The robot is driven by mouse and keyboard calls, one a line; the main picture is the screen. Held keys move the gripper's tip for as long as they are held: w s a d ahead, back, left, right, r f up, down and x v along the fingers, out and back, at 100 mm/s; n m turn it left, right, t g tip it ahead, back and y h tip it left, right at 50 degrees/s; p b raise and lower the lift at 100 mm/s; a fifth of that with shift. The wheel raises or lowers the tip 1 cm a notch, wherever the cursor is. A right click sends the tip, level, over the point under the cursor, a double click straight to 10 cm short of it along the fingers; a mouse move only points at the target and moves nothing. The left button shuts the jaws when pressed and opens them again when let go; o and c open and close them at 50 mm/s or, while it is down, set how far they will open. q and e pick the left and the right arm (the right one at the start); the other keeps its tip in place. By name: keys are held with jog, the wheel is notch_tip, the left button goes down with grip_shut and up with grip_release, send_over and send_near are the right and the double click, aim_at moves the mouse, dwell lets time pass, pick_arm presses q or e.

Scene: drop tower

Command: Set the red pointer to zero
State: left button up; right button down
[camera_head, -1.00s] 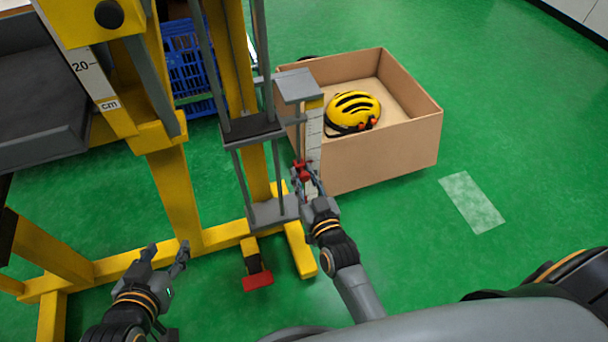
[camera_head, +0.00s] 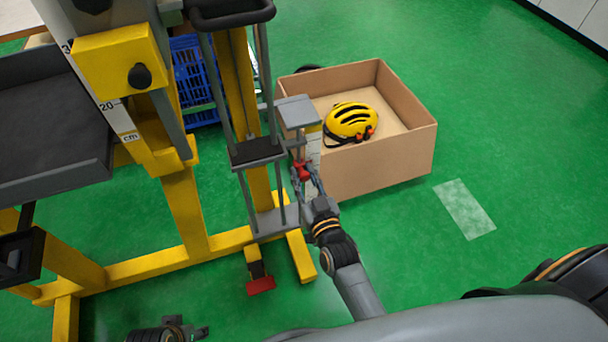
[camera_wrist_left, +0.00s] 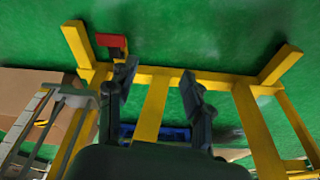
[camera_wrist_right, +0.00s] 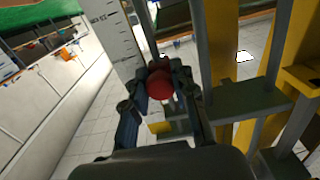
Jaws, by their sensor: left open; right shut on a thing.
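The red pointer (camera_head: 301,172) sits low beside a white scale strip (camera_head: 313,150) on the drop tower. In the right wrist view the pointer is a round red knob (camera_wrist_right: 160,84) between the fingertips, with the scale (camera_wrist_right: 112,32) just to its left. My right gripper (camera_head: 307,177) is shut on the pointer. The exact scale reading is too small to tell. My left gripper is open and empty in the left wrist view (camera_wrist_left: 160,80); in the head view only part of it (camera_head: 190,328) shows at the bottom edge.
A cardboard box (camera_head: 385,175) with a yellow helmet (camera_head: 351,121) stands behind the scale. The yellow frame (camera_head: 185,215) and a red pedal (camera_head: 260,286) are at the left. A blue crate (camera_head: 195,85) is behind. Green floor on the right is clear.

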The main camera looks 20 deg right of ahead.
notch_tip(320, 180, up, 3)
jog(key=shift+f+p, duration=0.2)
jog(key=shift+p, duration=0.75)
pick_arm(q)
notch_tip(320, 180, down, 9)
jog(key=s, duration=0.2)
jog(key=shift+s+g, duration=0.15)
jog(key=shift+g, duration=0.15)
pick_arm(e)
jog(key=shift+r, duration=0.1)
pick_arm(q)
jog(key=shift+a, duration=0.1)
pick_arm(e)
jog(key=c, duration=1.1)
grip_release()
jog(key=shift+s, duration=0.2)
jog(key=s, duration=1.1)
jog(key=shift+s+d, duration=0.2)
jog(key=shift+s, duration=0.1)
